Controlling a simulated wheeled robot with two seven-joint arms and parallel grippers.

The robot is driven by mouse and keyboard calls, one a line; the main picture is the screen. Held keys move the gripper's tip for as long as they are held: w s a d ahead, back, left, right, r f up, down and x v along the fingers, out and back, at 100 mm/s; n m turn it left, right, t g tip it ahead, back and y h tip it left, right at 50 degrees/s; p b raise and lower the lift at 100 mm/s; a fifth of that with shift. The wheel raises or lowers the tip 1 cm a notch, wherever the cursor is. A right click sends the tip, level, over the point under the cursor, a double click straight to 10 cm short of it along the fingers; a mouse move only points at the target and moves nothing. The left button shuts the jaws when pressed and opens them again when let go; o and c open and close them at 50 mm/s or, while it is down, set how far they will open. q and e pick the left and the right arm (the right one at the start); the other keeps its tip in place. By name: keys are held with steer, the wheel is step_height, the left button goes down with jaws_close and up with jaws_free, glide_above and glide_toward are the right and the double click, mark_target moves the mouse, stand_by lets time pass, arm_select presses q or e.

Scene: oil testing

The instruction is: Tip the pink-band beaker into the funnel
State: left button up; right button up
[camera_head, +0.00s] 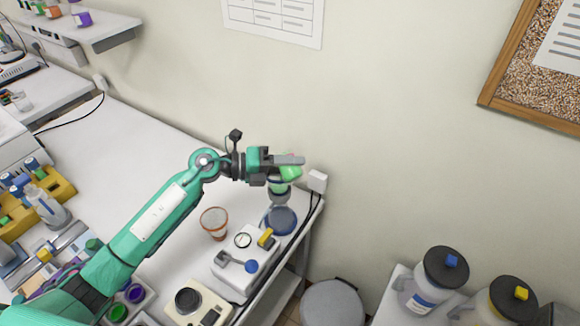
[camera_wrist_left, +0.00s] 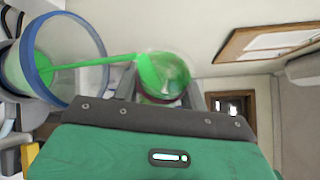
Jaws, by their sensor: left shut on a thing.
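The beaker (camera_wrist_left: 165,72) is clear, with green liquid inside and a dull reddish band low on it. My left gripper (camera_wrist_left: 160,100) is shut on it and holds it tilted. A green stream runs from its mouth to the left into a wide clear vessel with a blue rim (camera_wrist_left: 101,38), which looks like the funnel; green liquid lies inside. In the head view my left gripper (camera_head: 292,160) is above the right end of the bench, with the green-filled beaker (camera_head: 291,173) at its fingers. A clear vessel (camera_head: 279,195) stands just below. My right gripper is out of view.
On the white bench (camera_head: 130,150), an orange-rimmed cup (camera_head: 214,222) stands left of a blue disc (camera_head: 281,221) and a white device (camera_head: 235,270). A white wall box (camera_head: 317,181) is close right of the gripper. Capped jugs (camera_head: 440,275) stand at lower right.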

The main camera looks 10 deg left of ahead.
mark_target(286, 151)
arm_select(q)
steer(key=shift+w+r+n+h, duration=0.15)
steer(key=shift+r+n+h, duration=0.15)
steer(key=shift+n, duration=0.5)
steer(key=shift+a+r+n+h+p, duration=0.15)
steer(key=shift+r+n+h+p, duration=0.15)
steer(key=shift+n+p, duration=0.4)
steer(key=shift+w+a+r+n+h+p, duration=0.15)
steer(key=shift+w+r+n+h+p, duration=0.1)
steer(key=shift+n+p, duration=0.3)
steer(key=shift+w+a+r+n+h+p, duration=0.15)
steer(key=shift+n+h+p, duration=0.15)
steer(key=shift+n, duration=0.45)
steer(key=shift+w+a+r+n+t+p, duration=0.15)
steer(key=shift+n+t+p, duration=0.2)
steer(key=shift+n+t, duration=0.25)
steer(key=shift+n+h, duration=0.35)
steer(key=shift+n, duration=0.25)
steer(key=shift+w, duration=0.1)
steer(key=shift+r, duration=0.1)
